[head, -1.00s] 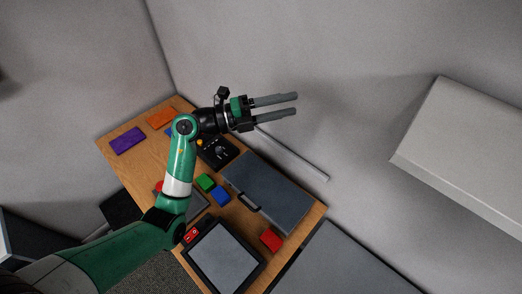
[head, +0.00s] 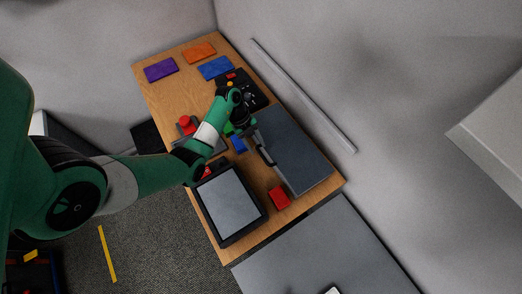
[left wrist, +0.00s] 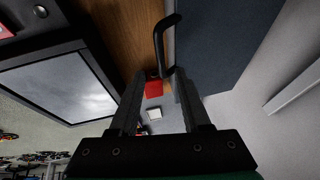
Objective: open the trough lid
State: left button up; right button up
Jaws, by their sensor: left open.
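The trough lid (head: 290,150) is a flat dark blue-grey panel lying on the right side of the wooden table, and it looks closed. It also fills the upper right of the left wrist view (left wrist: 215,40). Its black bar handle (left wrist: 158,40) is on the edge facing the tablet. My left gripper (head: 263,150) is low over that edge, close to the handle. In the left wrist view its two fingers (left wrist: 155,80) are apart with nothing held, and the handle's near end shows just beyond the tips. Contact cannot be told. My right gripper is not in view.
A tablet-like framed panel (head: 231,205) lies left of the lid. A red block (head: 279,197) is near the front edge and a blue block (head: 238,144) is beside my gripper. Purple (head: 161,70), orange (head: 200,52) and blue (head: 215,68) pads lie at the back. A wall stands at right.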

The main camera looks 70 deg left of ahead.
aim_at(263, 156)
pick_arm(q)
jog(key=b+x, duration=0.1)
jog(key=x, duration=0.4)
grip_shut()
dwell(1.4)
